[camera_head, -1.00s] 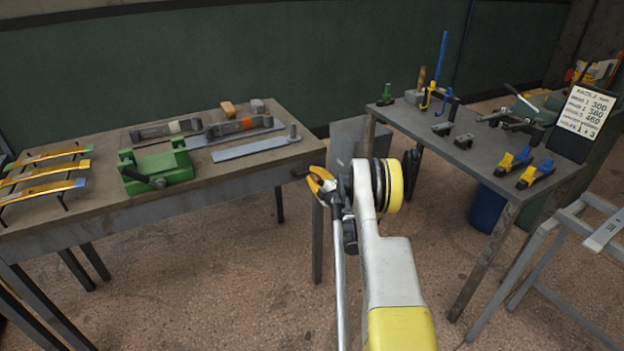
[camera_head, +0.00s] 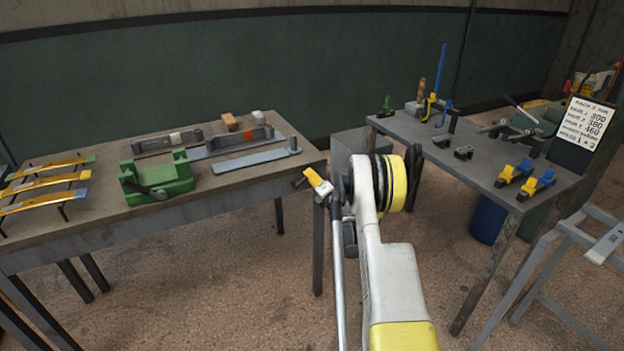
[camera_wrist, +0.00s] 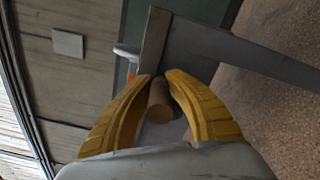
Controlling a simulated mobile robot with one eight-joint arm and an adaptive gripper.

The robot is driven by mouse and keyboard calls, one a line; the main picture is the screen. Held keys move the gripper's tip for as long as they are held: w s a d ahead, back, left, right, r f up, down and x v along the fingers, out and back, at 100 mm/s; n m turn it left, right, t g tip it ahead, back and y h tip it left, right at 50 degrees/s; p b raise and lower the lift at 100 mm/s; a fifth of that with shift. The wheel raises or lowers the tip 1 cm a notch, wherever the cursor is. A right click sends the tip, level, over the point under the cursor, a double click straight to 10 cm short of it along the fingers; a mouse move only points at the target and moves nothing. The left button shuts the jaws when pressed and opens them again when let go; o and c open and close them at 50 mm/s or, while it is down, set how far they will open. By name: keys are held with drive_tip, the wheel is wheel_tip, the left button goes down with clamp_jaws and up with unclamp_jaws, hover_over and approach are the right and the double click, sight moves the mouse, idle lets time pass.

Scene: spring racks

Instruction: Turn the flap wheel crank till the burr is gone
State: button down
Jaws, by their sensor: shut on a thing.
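My gripper (camera_head: 312,182) is at the front right corner of the left workbench. In the wrist view its two yellow fingers (camera_wrist: 158,90) are closed around a short brown cylinder (camera_wrist: 160,108) seen nearly end-on, like a wooden handle. I cannot tell what it is joined to. On that bench a green fixture (camera_head: 160,178) with two uprights carries a black crank-like lever (camera_head: 152,191), apart from my gripper. I cannot make out a flap wheel or a burr for certain.
The left workbench (camera_head: 100,225) also bears yellow leaf springs (camera_head: 40,182) and flat grey bars (camera_head: 250,160). The right table (camera_head: 470,165) holds blue-and-yellow clamps (camera_head: 535,185) and a written sign (camera_head: 587,125).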

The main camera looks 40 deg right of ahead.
drive_tip(key=shift+w+a+r+n, duration=0.1)
drive_tip(key=shift+a+n, duration=0.1)
drive_tip(key=shift+n, duration=0.2)
drive_tip(key=c, duration=1.3)
unclamp_jaws()
drive_tip(key=shift+a, duration=0.1)
drive_tip(key=shift+o, duration=0.2)
drive_tip(key=shift+s, duration=0.4)
drive_tip(key=v, duration=0.6)
drive_tip(key=shift+s, duration=0.35)
